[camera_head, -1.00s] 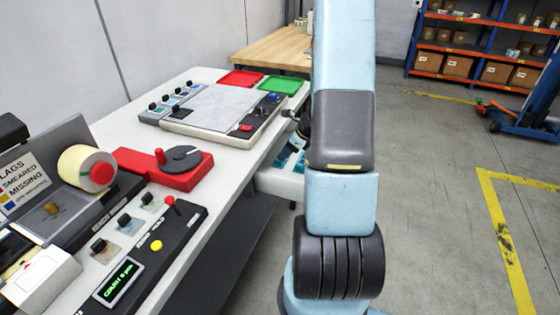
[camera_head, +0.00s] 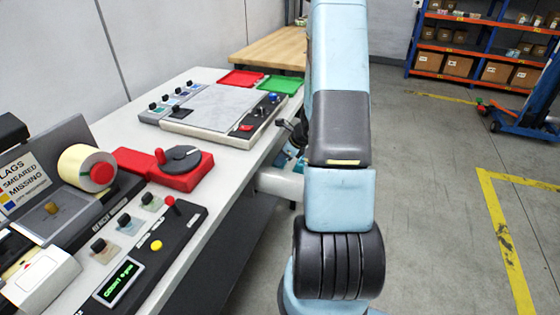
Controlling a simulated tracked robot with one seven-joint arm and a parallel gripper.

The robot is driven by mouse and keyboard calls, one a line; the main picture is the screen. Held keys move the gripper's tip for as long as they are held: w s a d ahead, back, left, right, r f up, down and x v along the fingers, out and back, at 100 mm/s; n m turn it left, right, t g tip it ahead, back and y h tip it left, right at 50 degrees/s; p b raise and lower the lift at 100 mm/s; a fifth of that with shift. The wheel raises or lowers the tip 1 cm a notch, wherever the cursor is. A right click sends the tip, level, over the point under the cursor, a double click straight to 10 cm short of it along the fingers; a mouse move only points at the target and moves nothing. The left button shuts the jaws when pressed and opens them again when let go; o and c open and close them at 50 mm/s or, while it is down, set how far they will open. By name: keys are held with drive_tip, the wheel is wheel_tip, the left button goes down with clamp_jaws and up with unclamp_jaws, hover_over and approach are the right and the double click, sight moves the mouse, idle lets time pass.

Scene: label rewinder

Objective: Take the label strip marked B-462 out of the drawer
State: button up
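The white drawer (camera_head: 276,183) stands open at the table's right edge, partly hidden behind my arm. Some teal pieces (camera_head: 283,160) show inside it, too small and too covered to read any marking. I cannot make out which strip is B-462. A dark part of my gripper (camera_head: 291,131) shows just left of my arm, above the drawer's far part. Its fingertips are not clear, so I cannot see whether it is open or holds anything.
The white table carries a grey plate unit (camera_head: 213,108), a red tray (camera_head: 240,78), a green tray (camera_head: 280,84), a red device with a dark dial (camera_head: 180,160) and a label roll (camera_head: 85,168).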

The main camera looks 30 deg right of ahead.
clamp_jaws()
drive_tip(key=shift+r, duration=0.1)
